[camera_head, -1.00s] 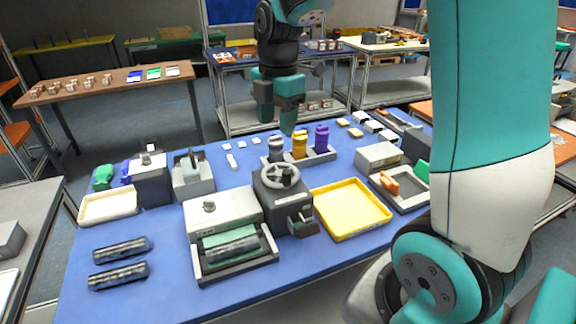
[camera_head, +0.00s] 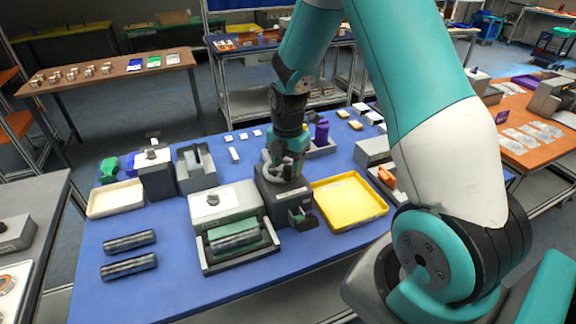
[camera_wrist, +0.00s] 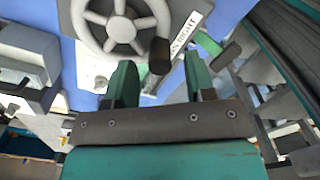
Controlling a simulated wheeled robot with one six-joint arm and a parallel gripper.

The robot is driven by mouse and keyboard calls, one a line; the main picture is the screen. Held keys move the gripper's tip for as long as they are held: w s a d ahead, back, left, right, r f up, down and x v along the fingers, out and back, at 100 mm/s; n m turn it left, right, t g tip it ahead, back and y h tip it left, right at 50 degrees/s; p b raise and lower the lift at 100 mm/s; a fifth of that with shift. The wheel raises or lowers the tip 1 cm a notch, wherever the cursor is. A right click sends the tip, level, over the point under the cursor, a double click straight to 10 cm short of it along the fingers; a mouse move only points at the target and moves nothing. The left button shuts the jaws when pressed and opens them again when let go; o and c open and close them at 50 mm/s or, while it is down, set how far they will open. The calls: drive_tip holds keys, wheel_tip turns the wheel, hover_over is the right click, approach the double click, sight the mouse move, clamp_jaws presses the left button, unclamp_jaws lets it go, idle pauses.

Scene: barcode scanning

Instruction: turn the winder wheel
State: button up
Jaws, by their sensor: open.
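The winder wheel (camera_head: 285,172) is a grey spoked wheel on top of a dark box-shaped winder (camera_head: 283,200) in the middle of the blue table. My gripper (camera_head: 286,158) is right above it and hides part of it. In the wrist view the wheel (camera_wrist: 121,27) shows at the top, cut by the frame edge, with a dark upright handle knob (camera_wrist: 159,56) at its rim. My gripper (camera_wrist: 160,80) is open, its two teal fingers apart. The knob appears between the fingers; I cannot tell whether they touch it. A white label ending in "RIGHT" (camera_wrist: 193,30) is beside the wheel.
A yellow tray (camera_head: 349,226) is right of the winder. A grey machine with a green roller bed (camera_head: 236,240) is close on its left. Two dark rollers (camera_head: 129,267) lie at the left front.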

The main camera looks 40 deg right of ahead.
drive_tip(key=shift+f, duration=1.35)
drive_tip(key=c, duration=0.9)
